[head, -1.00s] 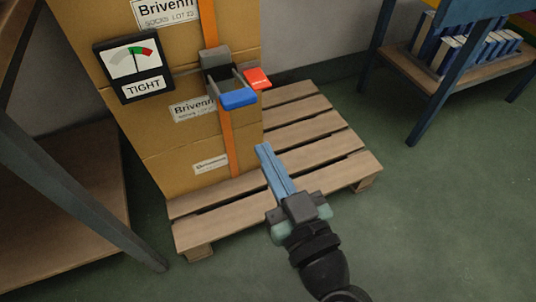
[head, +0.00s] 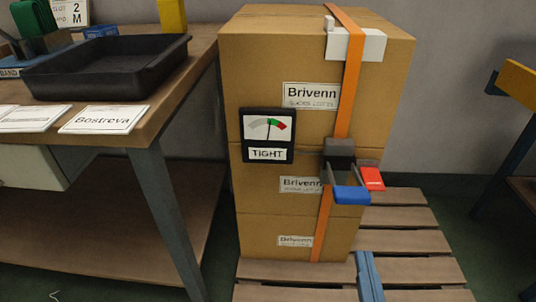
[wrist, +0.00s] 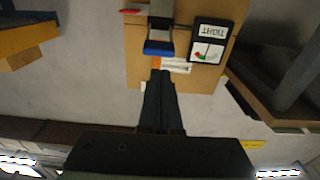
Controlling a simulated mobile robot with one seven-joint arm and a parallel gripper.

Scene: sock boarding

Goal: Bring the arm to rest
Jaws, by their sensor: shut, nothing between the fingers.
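My gripper (head: 368,277) shows at the bottom edge of the head view, its blue fingers together and empty, in front of the pallet. In the wrist view the closed fingers (wrist: 160,98) point toward the carton stack, apart from it. The stack of Brivenn cartons (head: 285,65) stands on the pallet with an orange strap (head: 350,85) around it. A ratchet with a blue handle (head: 351,195) and a red tab (head: 371,178) sits on the strap. A gauge marked TIGHT (head: 267,136) hangs on the front, its needle near the start of the green.
A wooden table (head: 180,90) with a black tray (head: 105,68) and label cards (head: 104,119) stands at left. The wooden pallet (head: 405,216) lies under the cartons. A white corner piece (head: 372,45) sits under the strap. Another bench (head: 515,85) is at right.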

